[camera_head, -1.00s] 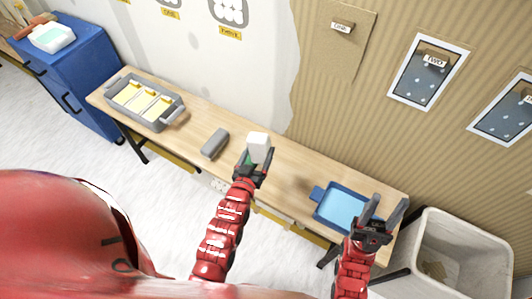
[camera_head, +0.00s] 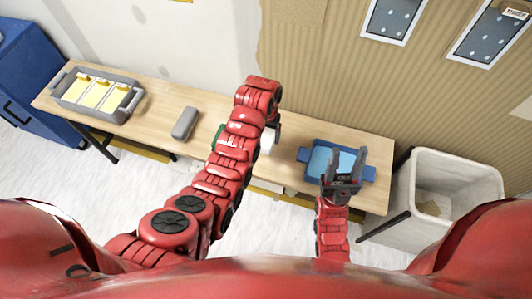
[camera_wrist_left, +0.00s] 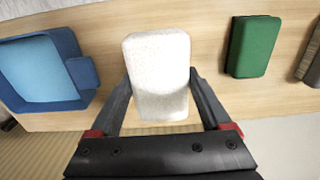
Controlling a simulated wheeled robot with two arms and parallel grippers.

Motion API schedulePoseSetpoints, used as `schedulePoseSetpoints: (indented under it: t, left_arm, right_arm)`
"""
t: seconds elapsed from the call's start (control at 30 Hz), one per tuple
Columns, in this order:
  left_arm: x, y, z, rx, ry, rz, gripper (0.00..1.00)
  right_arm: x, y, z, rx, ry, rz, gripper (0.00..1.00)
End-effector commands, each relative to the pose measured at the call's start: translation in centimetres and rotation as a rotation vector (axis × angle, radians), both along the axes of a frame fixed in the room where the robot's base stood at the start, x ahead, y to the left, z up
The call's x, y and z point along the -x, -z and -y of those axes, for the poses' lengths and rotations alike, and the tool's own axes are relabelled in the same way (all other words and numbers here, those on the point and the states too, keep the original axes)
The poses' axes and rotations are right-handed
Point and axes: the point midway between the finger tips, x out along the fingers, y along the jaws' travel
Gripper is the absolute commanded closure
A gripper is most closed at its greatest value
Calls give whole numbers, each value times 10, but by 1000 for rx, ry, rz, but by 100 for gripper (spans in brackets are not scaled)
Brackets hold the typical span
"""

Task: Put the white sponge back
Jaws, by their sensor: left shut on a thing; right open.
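The white sponge (camera_wrist_left: 158,75) is between the fingers of my left gripper (camera_wrist_left: 160,90), which is shut on it. In the head view a bit of the white sponge (camera_head: 268,141) shows beside my left arm, over the table; that arm hides most of the gripper. I cannot tell whether the sponge touches the table. The green sponge (camera_wrist_left: 254,46) lies on the table to its right in the wrist view; its edge shows in the head view (camera_head: 218,136). My right gripper (camera_head: 346,156) is open and empty, over the front of the blue tray (camera_head: 306,155).
A grey block (camera_head: 185,122) lies on the wooden table (camera_head: 160,130) left of the green sponge. A grey tray with yellow compartments (camera_head: 100,77) stands at the left end. A white bin (camera_head: 450,165) stands past the right end. The table between the sponges and blue tray is mostly clear.

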Motion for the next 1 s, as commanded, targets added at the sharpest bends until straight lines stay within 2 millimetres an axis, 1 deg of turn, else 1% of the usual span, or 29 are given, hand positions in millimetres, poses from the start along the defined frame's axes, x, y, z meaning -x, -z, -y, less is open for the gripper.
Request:
schedulePoseSetpoints:
  t: [0.1, 0.3, 0.67, 0.9, 1.0]
  left_arm:
    - [3, 17, -1, -4, 1, -9, 76]
    - [1, 47, 0, -2, 0, -6, 76]
    - [1, 65, 0, -1, 0, -2, 76]
    - [0, 88, 0, -1, 0, -2, 76]
    - [1, 93, 0, 0, 0, -1, 76]
  right_arm:
    - [0, -7, 0, 0, 0, 0, 50]
    - [0, -10, 0, 0, 0, 0, 50]
    - [0, -11, 0, 0, 0, 0, 50]
    - [0, -6, 0, 0, 0, 1, 50]
    - [0, -6, 0, 0, 0, 0, 50]
